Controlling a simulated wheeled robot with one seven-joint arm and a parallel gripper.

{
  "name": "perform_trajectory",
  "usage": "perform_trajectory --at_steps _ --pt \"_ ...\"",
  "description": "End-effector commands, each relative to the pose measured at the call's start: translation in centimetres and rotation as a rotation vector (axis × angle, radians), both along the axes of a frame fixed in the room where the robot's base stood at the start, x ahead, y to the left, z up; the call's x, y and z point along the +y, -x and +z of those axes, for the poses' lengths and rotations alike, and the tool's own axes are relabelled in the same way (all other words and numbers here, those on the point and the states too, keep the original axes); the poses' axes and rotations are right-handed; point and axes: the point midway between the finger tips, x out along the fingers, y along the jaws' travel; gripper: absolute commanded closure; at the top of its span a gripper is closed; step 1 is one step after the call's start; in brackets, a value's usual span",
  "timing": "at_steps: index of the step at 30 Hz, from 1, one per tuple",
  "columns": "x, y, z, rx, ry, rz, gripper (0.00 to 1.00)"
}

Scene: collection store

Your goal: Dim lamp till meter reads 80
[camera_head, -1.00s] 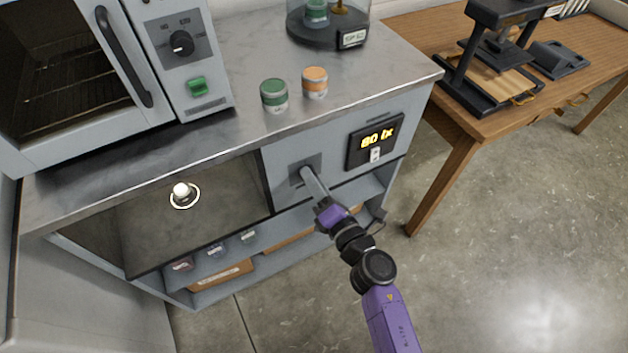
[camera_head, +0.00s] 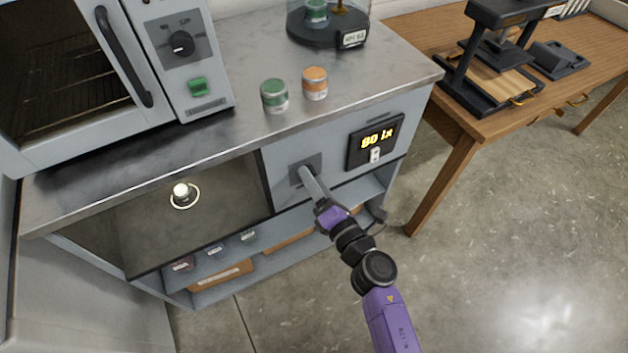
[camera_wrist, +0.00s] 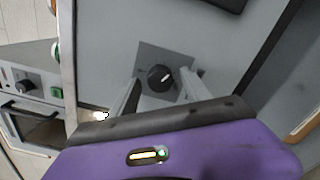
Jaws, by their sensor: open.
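The meter (camera_head: 376,141) on the cabinet front is a black box with yellow digits that look like 80 lx. A small white part sits under the digits. The lamp (camera_head: 181,190) glows white with a bright ring in the dark panel at left. The black dimmer knob (camera_wrist: 161,77) with a white pointer mark sits on a grey square plate in the wrist view. My gripper (camera_head: 307,174) reaches the plate and hides the knob in the head view. In the wrist view, its open fingers stand either side of the knob, with gaps showing.
An oven (camera_head: 75,75) stands on the counter at left. A green tin (camera_head: 274,97) and an orange tin (camera_head: 315,84) stand near the counter's front edge. A wooden table (camera_head: 440,35) with a press is at right. Open floor lies in front of it.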

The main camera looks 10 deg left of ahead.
Motion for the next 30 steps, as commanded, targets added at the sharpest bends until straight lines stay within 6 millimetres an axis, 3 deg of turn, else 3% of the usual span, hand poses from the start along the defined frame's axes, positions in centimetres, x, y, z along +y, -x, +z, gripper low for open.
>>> perform_trajectory --at_steps 15,30 --pt "-3.9 5.8 -0.1 0.001 0.001 -0.001 0.43" --pt "-4.3 6.4 -0.1 0.001 0.0 0.0 0.43"
